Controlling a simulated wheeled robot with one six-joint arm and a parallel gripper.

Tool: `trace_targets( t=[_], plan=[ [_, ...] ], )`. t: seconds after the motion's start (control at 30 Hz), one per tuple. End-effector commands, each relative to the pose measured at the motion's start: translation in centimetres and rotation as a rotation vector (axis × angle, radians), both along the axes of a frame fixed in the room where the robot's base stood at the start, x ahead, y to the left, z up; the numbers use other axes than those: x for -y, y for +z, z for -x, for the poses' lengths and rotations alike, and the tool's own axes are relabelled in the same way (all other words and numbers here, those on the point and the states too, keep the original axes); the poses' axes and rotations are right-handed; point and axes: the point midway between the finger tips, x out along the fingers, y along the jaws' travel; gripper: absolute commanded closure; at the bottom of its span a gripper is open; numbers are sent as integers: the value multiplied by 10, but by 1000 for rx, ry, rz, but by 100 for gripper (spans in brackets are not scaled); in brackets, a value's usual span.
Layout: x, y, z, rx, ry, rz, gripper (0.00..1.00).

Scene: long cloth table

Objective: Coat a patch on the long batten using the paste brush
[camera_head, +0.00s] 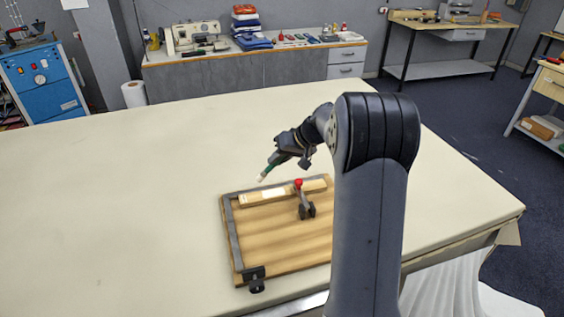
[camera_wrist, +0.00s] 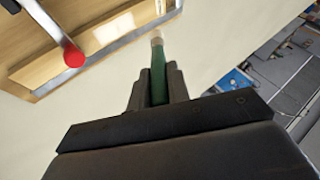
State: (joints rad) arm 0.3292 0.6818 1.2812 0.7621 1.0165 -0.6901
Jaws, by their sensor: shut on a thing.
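My gripper (camera_head: 284,156) is shut on the green handle of the paste brush (camera_head: 266,173). The brush's pale tip points down and left, above the cloth just beyond the board's far edge. In the wrist view the brush (camera_wrist: 158,75) stands between my two gripper fingers (camera_wrist: 158,84). The long batten (camera_head: 255,198) is a light wood strip lying along the far side of a wooden board (camera_head: 280,240). A whitish patch (camera_head: 275,193) shows on its top, and it also shows in the wrist view (camera_wrist: 115,28). My arm hides the board's right part.
A clamp with a red knob (camera_head: 298,183) stands by the batten on the board; the knob also shows in the wrist view (camera_wrist: 74,55). A dark metal fence (camera_head: 234,235) and a black clamp (camera_head: 255,277) edge the board. The cloth table (camera_head: 110,200) is clear to the left.

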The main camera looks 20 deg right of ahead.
Motion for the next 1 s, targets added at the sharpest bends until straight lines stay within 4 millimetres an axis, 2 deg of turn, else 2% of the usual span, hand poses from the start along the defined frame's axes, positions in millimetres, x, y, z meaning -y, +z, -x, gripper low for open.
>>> trace_targets(
  t=[0.1,0.23,1.0],
  plan=[
    [-4,13,1,2,1,1,100],
    [-7,20,1,0,0,1,100],
    [-7,20,2,-1,4,5,100]
  ],
)
